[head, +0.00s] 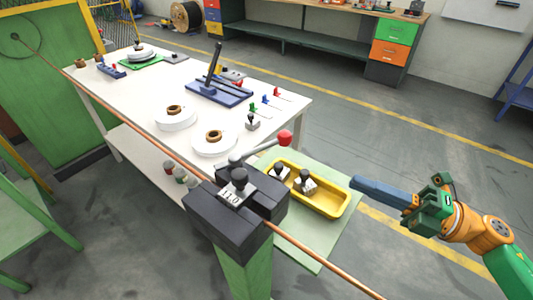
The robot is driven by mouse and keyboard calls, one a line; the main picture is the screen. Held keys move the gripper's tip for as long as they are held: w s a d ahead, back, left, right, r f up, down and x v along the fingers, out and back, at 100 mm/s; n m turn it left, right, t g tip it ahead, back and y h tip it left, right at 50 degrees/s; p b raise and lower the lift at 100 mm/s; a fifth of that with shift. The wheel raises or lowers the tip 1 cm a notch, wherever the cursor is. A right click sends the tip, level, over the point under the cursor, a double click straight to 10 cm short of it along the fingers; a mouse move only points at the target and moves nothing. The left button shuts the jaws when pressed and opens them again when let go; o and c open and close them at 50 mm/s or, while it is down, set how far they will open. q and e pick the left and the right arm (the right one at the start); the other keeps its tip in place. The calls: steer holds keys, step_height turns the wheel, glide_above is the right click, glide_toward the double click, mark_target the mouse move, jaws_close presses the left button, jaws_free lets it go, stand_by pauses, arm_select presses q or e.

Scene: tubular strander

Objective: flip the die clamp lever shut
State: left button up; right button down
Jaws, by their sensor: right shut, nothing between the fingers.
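The die clamp (232,217) is a dark block on a green post in the lower middle of the head view. A copper wire (310,252) runs through it. Its lever (258,149) is a grey bar with a red ball knob (285,138), slanting up to the right from the clamp. A die with a dark knob (238,187) sits in the top of the block. My right gripper (380,191), with long blue fingers, is shut and empty to the right of the clamp, apart from the lever. My left gripper is out of view.
A yellow tray (338,207) with knobbed die pieces (305,183) lies between the clamp and my right gripper on a pale green surface (320,245). A white table (150,88) with spools and tools stands behind. Open floor lies to the right.

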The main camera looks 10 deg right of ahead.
steer(key=shift+s+a+r+n+g+y, duration=0.25)
steer(key=shift+s+a+n+g, duration=0.15)
steer(key=shift+a+n, duration=0.2)
steer(key=shift+s+a+r+n+g+y, duration=0.15)
steer(key=shift+s+a+n+g+y, duration=0.1)
steer(key=shift+a+n+g, duration=0.3)
steer(key=shift+d, duration=0.15)
steer(key=p, duration=0.2)
glide_toward(266, 148)
steer(key=a, duration=0.4)
steer(key=w, duration=0.2)
steer(key=w+a+p, duration=0.1)
steer(key=shift+r, duration=0.35)
steer(key=shift+s, duration=0.1)
